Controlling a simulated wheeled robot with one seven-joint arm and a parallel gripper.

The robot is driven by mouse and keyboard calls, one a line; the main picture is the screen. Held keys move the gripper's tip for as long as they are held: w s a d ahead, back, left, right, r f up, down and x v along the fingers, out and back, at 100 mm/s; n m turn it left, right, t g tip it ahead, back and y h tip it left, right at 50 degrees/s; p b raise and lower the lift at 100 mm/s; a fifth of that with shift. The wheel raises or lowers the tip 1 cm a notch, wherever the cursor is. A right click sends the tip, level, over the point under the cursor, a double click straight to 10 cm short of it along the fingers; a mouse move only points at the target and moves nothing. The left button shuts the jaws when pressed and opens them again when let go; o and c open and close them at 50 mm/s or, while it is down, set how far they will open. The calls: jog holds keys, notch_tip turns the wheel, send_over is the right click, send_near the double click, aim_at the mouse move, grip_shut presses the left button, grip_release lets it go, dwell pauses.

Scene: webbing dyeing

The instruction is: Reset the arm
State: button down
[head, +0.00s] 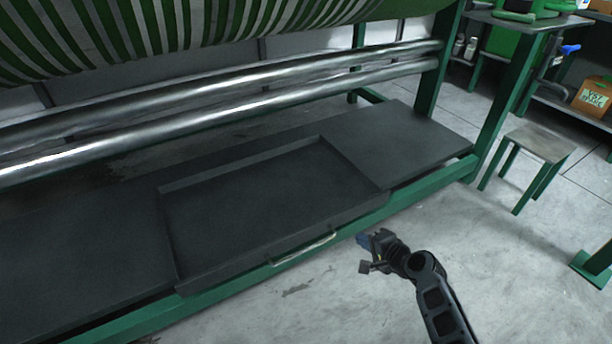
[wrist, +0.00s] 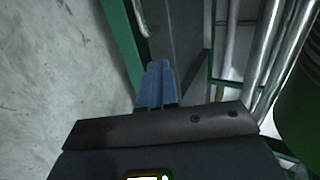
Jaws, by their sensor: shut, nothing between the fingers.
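My gripper (head: 364,240) is at the lower middle right of the head view, in front of the machine's green frame. Its blue fingers (wrist: 155,86) show in the wrist view, side by side and closed together, with nothing held. My arm reaches in from the bottom right of the head view. The gripper is to the right of the silver handle (head: 305,249) of the dark tray (head: 265,200) and apart from it. Part of a silver handle also shows in the wrist view (wrist: 141,18).
Two metal rollers (head: 230,108) run above the tray, under the green-striped webbing drum (head: 180,25). A small stool (head: 540,144) and a green-legged table (head: 515,75) stand on the right. An orange box (head: 594,97) sits on a shelf. The concrete floor (head: 520,270) at front right is mostly clear.

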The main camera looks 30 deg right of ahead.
jog(key=s+a+n+h, duration=0.15)
jog(key=s+a, duration=0.25)
jog(key=s, duration=0.4)
jog(key=s+a+n, duration=0.3)
jog(key=s+a, duration=0.2)
jog(key=s, duration=0.2)
jog(key=s+a+r+n+t, duration=0.1)
jog(key=s+a+r+n, duration=0.25)
jog(key=s+r, duration=0.35)
jog(key=s+a+r+n, duration=0.35)
jog(key=s+r, duration=0.25)
jog(key=s, duration=0.4)
jog(key=s+a+r+n+t+y, duration=0.1)
jog(key=s+r+n, duration=0.2)
jog(key=r, duration=0.4)
jog(key=s+a+r+n+t+y, duration=0.1)
jog(key=s+r+n, duration=0.2)
jog(key=r, duration=0.4)
notch_tip(320, 180, up, 26)
jog(key=p, duration=2.6)
jog(key=shift+a, duration=0.2)
jog(key=shift+f+n+h, duration=0.1)
jog(key=shift+n+h, duration=0.15)
